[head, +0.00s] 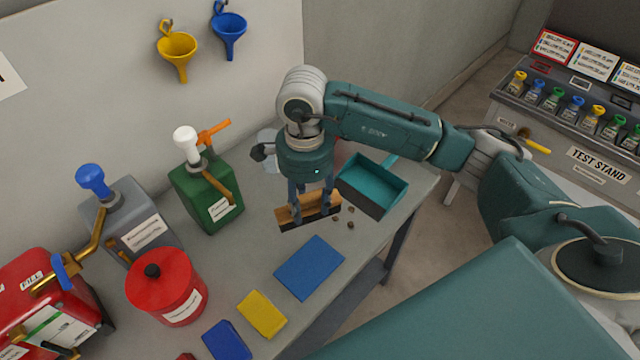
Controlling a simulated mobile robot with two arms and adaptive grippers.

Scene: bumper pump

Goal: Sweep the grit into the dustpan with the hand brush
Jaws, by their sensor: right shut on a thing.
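The hand brush (318,206), with a wooden back and dark bristles, is low over the grey table in the head view. My right gripper (309,204) is shut on it from above. I cannot tell whether the bristles touch the table. A few brown bits of grit (350,224) lie just right of the brush. The teal dustpan (372,188) lies behind and right of the grit, at the table's right edge; the grit shows outside it. My left gripper is not in view.
A blue mat (310,267), a yellow block (262,314) and a blue block (227,341) lie in front. A green pump can (206,195), grey pump can (137,219) and red canister (166,287) stand left. The test stand (590,150) is across a floor gap.

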